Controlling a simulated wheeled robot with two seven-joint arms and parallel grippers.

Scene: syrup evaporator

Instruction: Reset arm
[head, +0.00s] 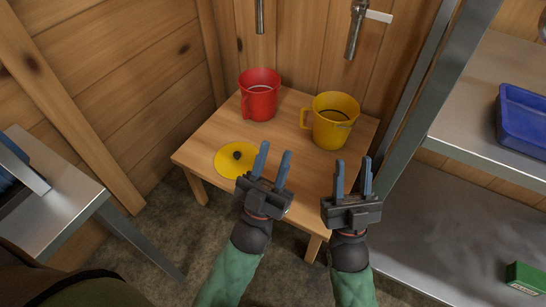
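My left gripper (274,153) is open and empty, its blue-grey fingers apart above the front of the small wooden table (200,154). My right gripper (353,163) is open and empty above the table's right front edge. A yellow lid (230,166) with a black knob lies on the table just left of my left gripper. A red jug (260,97) stands upright at the back of the table. A yellow jug (333,124) stands upright to its right, beyond my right gripper.
A metal shelf unit (425,140) stands close on the right, with a blue bin (524,124) above and a green box (526,278) below. A metal bench (60,205) stands at left. Two metal pipes (356,30) hang over the table, by the wooden wall.

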